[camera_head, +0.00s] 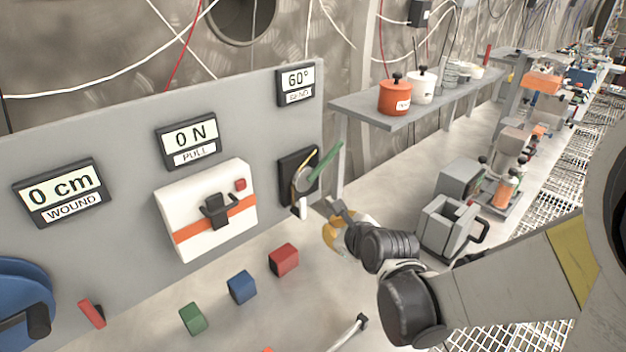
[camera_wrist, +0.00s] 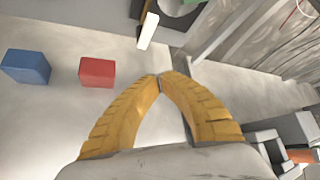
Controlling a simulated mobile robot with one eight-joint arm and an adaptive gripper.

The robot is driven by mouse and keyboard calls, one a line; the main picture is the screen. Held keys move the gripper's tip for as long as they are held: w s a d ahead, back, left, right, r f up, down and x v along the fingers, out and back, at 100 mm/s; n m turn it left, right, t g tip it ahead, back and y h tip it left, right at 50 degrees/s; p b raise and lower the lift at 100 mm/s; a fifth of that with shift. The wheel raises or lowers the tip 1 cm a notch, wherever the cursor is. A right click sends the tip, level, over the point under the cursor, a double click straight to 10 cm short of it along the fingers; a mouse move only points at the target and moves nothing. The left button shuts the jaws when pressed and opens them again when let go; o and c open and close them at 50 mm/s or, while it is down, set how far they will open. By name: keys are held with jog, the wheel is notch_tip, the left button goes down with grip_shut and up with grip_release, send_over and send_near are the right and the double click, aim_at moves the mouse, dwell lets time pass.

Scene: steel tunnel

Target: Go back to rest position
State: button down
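My gripper (camera_head: 337,233) is in front of the grey panel's right end, low over the bench. In the wrist view its two yellow fingers (camera_wrist: 161,76) meet at the tips, with an empty gap between them further back. My arm reaches in from the right. The bend display (camera_head: 296,84) reads 60°. Below it, a black plate (camera_head: 298,176) carries a round fitting with a green lever (camera_head: 326,161) slanting up to the right. A white peg (camera_wrist: 148,30) at the fitting's lower side stands apart from my fingertips.
Red (camera_head: 284,260), blue (camera_head: 241,287) and green (camera_head: 193,318) blocks lie left of my gripper. A grey machine (camera_head: 446,228) stands close on the right. A shelf (camera_head: 420,104) with pots overhangs behind. A bent rod (camera_head: 347,332) is in front. Displays read 0 N and 0 cm.

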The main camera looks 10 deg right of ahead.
jog(key=s+d+r+n+g+h, duration=0.1)
jog(key=s+d+r+n+g, duration=0.1)
jog(key=s+n, duration=0.8)
jog(key=s+d+r+n+g+h, duration=0.1)
jog(key=s+d+r+n+g, duration=0.1)
jog(key=s+n, duration=0.8)
jog(key=d+r+n, duration=0.1)
jog(key=n, duration=0.5)
jog(key=shift+s+d+r, duration=0.25)
jog(key=shift+s+d, duration=0.1)
jog(key=shift+d, duration=0.05)
